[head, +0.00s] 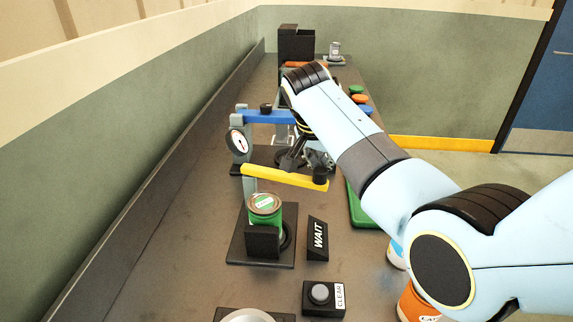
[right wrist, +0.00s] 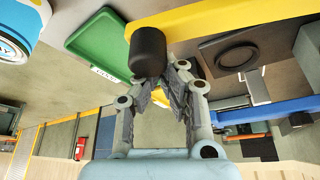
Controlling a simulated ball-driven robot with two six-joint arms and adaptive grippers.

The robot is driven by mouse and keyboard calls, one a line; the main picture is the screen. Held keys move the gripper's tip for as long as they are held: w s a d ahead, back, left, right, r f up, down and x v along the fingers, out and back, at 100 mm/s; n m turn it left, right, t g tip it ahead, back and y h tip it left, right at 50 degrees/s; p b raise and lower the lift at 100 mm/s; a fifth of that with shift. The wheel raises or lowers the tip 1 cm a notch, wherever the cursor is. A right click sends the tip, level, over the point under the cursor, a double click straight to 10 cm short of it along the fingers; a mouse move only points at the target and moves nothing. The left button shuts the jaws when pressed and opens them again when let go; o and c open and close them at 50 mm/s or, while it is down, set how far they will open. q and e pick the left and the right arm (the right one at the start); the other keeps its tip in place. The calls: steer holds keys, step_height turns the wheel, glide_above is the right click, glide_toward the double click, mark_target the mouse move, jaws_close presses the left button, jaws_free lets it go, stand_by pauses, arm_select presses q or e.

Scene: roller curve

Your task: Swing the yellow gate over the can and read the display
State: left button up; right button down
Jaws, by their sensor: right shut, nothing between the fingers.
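The yellow gate (head: 283,177) is a flat bar reaching right from a grey post, with a black knob at its free end. In the head view it lies behind the green can (head: 264,214), not over the can's top. The can stands upright in a black holder on a dark plate. The display (head: 317,239) reads WAIT. My right gripper (right wrist: 165,88) is shut and empty, its fingers beside the black knob (right wrist: 148,52). Whether they touch it I cannot tell. In the head view my right arm partly hides this gripper. My left gripper is not in view.
A blue bar (head: 270,117) and a round dial (head: 238,141) stand behind the yellow gate. A CLEAR button box (head: 320,296) is at the front. A green tray (head: 360,206) lies to the right, partly behind my arm. A wall runs along the left.

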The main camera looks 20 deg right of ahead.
mark_target(321, 172)
steer(key=shift+s+a+r+p, duration=0.15)
steer(key=shift+s+a+p, duration=0.3)
steer(key=shift+s+p, duration=0.3)
steer(key=shift+s+a+p, duration=0.45)
steer(key=shift+s+p, duration=0.05)
steer(key=shift+s, duration=0.1)
steer(key=shift+s+a, duration=1.1)
steer(key=shift+a, duration=0.15)
